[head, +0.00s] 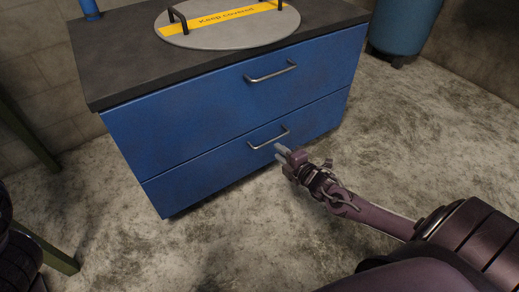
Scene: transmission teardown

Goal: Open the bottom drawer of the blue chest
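The blue chest (200,103) stands ahead with two drawers and a dark top. Its bottom drawer (215,165) looks shut, flush with the front, and has a silver bar handle (268,139). The top drawer (200,98) also looks shut, with its own handle (270,72). My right gripper (281,152) is at the bottom drawer's front, its fingertips just below the right part of the lower handle. I cannot tell whether they touch the handle or how far apart the fingers are. My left gripper is not in view; a dark part of mine shows at the left edge.
A round grey lid (228,32) with a yellow "Keep covered" strip and black handles lies on the chest top. A blue cylindrical container (405,27) stands behind at the right. Dark green legs (45,250) show at the left. The floor before the chest is clear.

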